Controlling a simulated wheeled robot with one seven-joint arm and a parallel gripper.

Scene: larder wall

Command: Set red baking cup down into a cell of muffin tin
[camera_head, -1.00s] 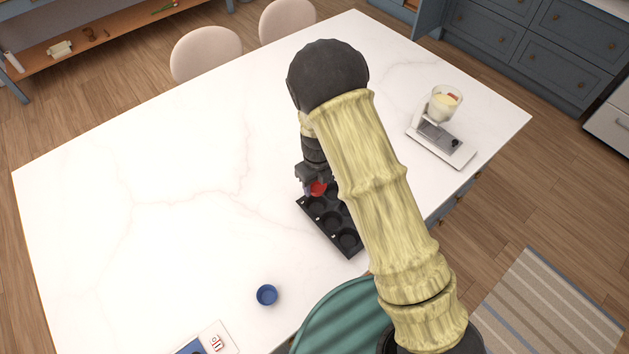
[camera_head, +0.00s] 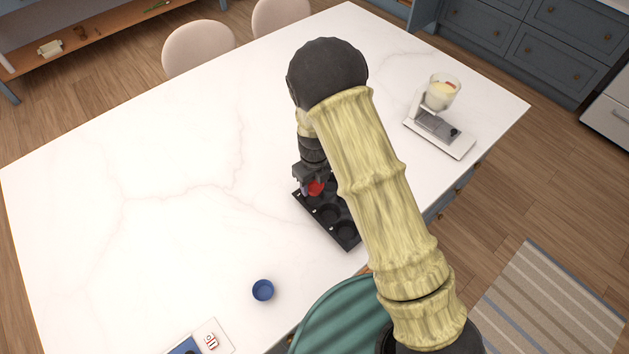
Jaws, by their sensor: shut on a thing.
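The red baking cup (camera_head: 315,188) is at the far left end of the dark muffin tin (camera_head: 346,242). My gripper (camera_head: 308,188) is shut on the cup, and its fingers cover part of it. The cup is over or in a cell at that end; I cannot tell whether it touches the cell's bottom. The tin lies on the white marble table (camera_head: 140,160). Its nearer cells look empty, and my arm hides its right side.
A blue cup (camera_head: 263,290) stands on the table near the front edge. A white stand mixer or scale with a bowl (camera_head: 440,130) is at the right. A card (camera_head: 212,340) lies at the bottom. A green chair (camera_head: 335,315) is at the front edge. The table's left is clear.

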